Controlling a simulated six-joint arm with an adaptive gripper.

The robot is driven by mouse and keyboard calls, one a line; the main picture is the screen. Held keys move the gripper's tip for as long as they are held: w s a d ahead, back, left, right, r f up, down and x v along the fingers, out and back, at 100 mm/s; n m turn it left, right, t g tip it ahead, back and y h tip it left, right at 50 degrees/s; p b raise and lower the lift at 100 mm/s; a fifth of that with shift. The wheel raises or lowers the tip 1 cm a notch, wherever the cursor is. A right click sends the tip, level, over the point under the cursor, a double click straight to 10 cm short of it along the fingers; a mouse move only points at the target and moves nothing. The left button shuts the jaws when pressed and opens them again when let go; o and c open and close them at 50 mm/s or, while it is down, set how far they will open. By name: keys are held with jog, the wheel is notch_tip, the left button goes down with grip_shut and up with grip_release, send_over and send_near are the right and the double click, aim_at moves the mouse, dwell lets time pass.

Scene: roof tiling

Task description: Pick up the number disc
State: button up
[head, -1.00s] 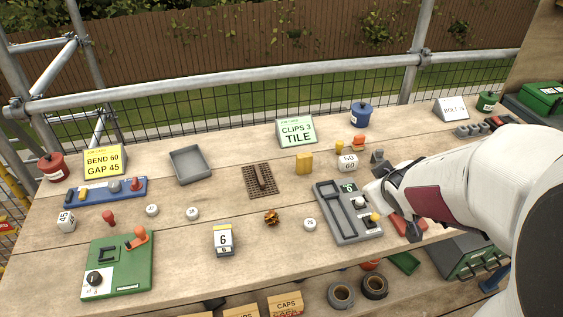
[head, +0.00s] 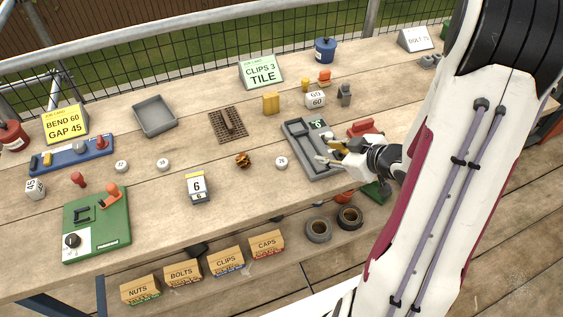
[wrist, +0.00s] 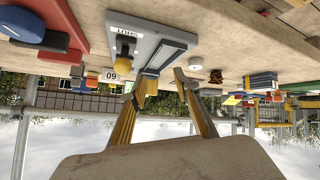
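Small white number discs lie flat on the bench: one at the left (head: 121,166), one right of it (head: 163,164), and one (head: 281,162) between the brown clip piece and the grey tray. Their digits are too small to read surely. My gripper (head: 327,152) is over the grey tray's right part, to the right of the nearest disc. Its two fingers are apart with nothing between them; it also shows open in the wrist view (wrist: 164,80). That view is upside down, with a pale disc (wrist: 196,63) beside the right finger.
The grey tray fixture (head: 305,150) is under my gripper. The brown clip piece (head: 242,160) is left of the nearest disc. A number flip stand (head: 196,187) and green board (head: 97,225) stand at the front left. Bare bench lies in front of the nearest disc.

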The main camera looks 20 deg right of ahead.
jog(key=s+a+f+y, duration=0.1)
jog(key=s+a+f+t+y, duration=0.1)
jog(key=y, duration=0.1)
jog(key=shift+s+a, duration=0.1)
jog(key=shift+a, duration=0.25)
jog(key=shift+s+a+t+y, duration=0.4)
jog(key=shift+s+a+y, duration=0.3)
jog(key=shift+a+y, duration=0.1)
jog(key=shift+w+a, duration=0.1)
jog(key=shift+w, duration=0.05)
send_near(283, 162)
jog(key=shift+x, duration=1.95)
jog(key=shift+a, duration=0.1)
jog(key=shift+x, duration=2.55)
jog(key=shift+w, duration=0.1)
jog(key=shift+c, duration=0.3)
jog(key=c, duration=0.5)
